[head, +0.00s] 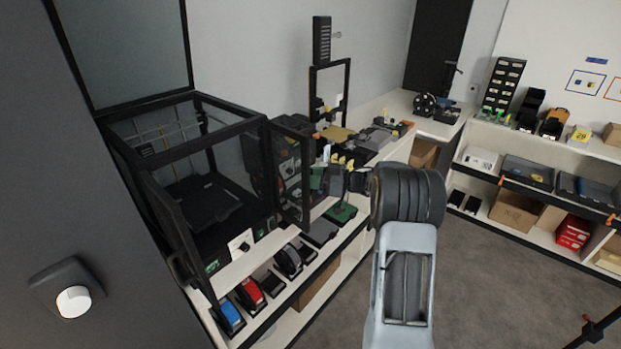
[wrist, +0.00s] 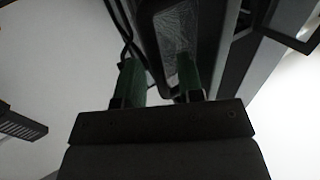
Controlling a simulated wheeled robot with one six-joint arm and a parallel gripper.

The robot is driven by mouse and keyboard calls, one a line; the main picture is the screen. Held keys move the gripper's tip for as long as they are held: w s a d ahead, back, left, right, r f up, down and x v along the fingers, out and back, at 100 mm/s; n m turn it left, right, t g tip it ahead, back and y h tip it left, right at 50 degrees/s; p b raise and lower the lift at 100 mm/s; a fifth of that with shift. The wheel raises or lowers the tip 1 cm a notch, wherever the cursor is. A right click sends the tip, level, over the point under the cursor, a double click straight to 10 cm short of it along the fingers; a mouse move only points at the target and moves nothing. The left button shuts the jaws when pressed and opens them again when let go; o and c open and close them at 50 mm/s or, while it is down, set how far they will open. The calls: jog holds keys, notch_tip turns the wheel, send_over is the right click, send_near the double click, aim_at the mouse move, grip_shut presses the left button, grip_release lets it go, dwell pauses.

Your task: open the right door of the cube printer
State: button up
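The cube printer (head: 208,190) is a black-framed box with clear panels at the left in the head view. Its right door (head: 290,172) stands swung outward from the front, at an angle to the opening. Its left door (head: 172,225) also stands open. My gripper (head: 322,178) is just right of the right door's outer edge. In the wrist view its two green fingers (wrist: 158,72) are apart, with a dark panel behind or between them. I cannot tell whether they touch the door.
Below the printer, a white shelf holds a blue-topped device (head: 229,315), a red-topped one (head: 250,292) and other dark devices. An open-frame printer (head: 335,132) stands behind my gripper. Shelves with boxes line the right wall.

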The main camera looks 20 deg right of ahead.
jog(key=b+v, duration=0.3)
jog(key=v, duration=1)
jog(key=shift+d+b, duration=0.35)
jog(key=shift+d, duration=0.05)
jog(key=shift+s, duration=0.15)
